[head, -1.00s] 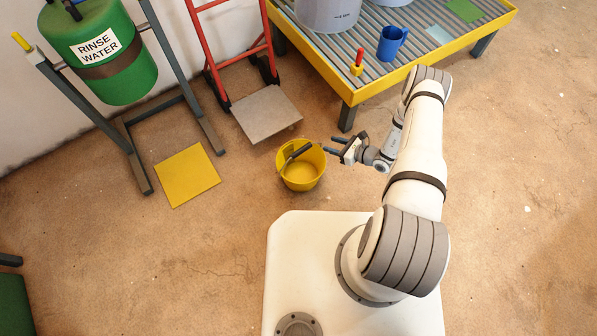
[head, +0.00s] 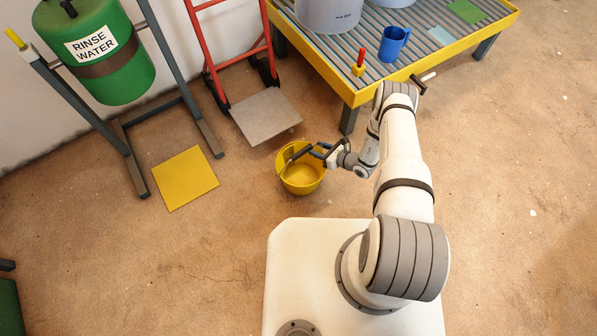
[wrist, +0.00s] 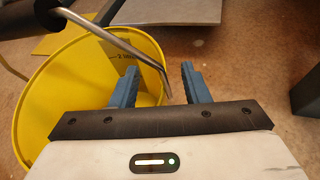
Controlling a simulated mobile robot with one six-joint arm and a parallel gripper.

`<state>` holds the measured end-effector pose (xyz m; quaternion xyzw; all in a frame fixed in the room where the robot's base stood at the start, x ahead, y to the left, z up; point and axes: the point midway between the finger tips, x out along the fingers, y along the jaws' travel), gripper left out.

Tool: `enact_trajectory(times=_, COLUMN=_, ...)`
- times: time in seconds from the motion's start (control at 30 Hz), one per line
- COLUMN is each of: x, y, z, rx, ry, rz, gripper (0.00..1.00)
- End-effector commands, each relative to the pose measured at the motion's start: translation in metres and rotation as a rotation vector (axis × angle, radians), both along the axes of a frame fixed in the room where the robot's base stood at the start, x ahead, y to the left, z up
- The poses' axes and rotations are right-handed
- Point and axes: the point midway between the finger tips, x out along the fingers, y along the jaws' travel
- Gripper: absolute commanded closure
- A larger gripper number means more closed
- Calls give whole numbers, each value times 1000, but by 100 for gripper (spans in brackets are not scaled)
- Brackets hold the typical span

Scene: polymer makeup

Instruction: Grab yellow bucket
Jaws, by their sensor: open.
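The yellow bucket (head: 302,181) stands upright on the floor ahead of my base. A metal rod with a dark grip, seemingly its handle, lies across its opening. My gripper (head: 321,150) is open at the bucket's upper right side in the head view, pointing left. In the wrist view the bucket (wrist: 45,100) fills the left side, and my gripper's blue fingers (wrist: 158,76) are apart. The left finger overlaps the bucket's inside, the right one shows past the rim against the floor. The rim and rod end appear between them. I cannot tell whether they touch.
A yellow-edged slatted table (head: 440,72) with a blue mug (head: 392,43) and a red-handled tool (head: 359,63) stands behind. A red hand truck (head: 266,115), a yellow floor plate (head: 185,178) and a green rinse water drum (head: 97,52) are left. Floor to the right is clear.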

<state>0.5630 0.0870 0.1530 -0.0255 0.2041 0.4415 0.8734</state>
Motion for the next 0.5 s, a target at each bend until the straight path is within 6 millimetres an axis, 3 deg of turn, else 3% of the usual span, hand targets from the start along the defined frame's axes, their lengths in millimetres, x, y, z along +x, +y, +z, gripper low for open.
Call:
enact_trajectory(times=0.07, x=0, y=0, z=0, rx=0, ry=0, rz=0, gripper=58)
enact_trajectory(times=0.5, x=0, y=-1, z=0, rx=0, ry=0, rz=0, gripper=94)
